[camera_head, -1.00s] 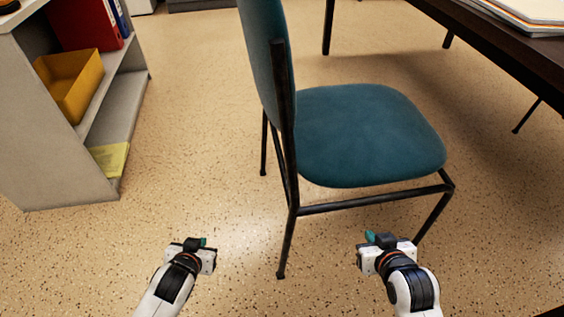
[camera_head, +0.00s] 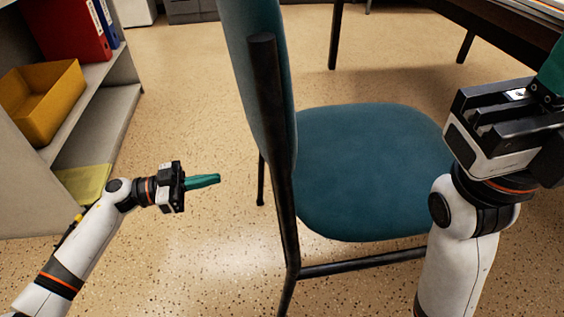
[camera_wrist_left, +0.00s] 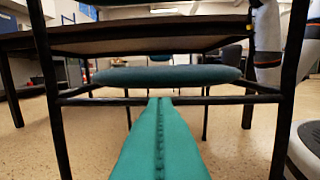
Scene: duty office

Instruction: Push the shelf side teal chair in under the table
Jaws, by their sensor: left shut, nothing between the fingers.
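The teal chair (camera_head: 370,165) stands in the middle of the head view, its backrest (camera_head: 258,85) to the left and its seat towards the table (camera_head: 480,30) at the upper right. My left gripper (camera_head: 218,180) is shut and empty, left of the backrest and apart from it, pointing right. In the left wrist view the shut teal fingers (camera_wrist_left: 160,140) point between the chair's black rear legs, below the seat edge (camera_wrist_left: 168,75). The table edge (camera_wrist_left: 130,42) shows beyond. My right gripper (camera_head: 550,75) is at the right, partly cut off, in front of the seat's right side; its fingertips are not clear.
A grey shelf (camera_head: 105,125) at the left holds a yellow bin (camera_head: 45,100), a red binder (camera_head: 75,30) and a yellow pad (camera_head: 85,185). Speckled floor (camera_head: 170,80) lies clear between shelf and chair. Table legs (camera_head: 336,35) stand beyond the chair.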

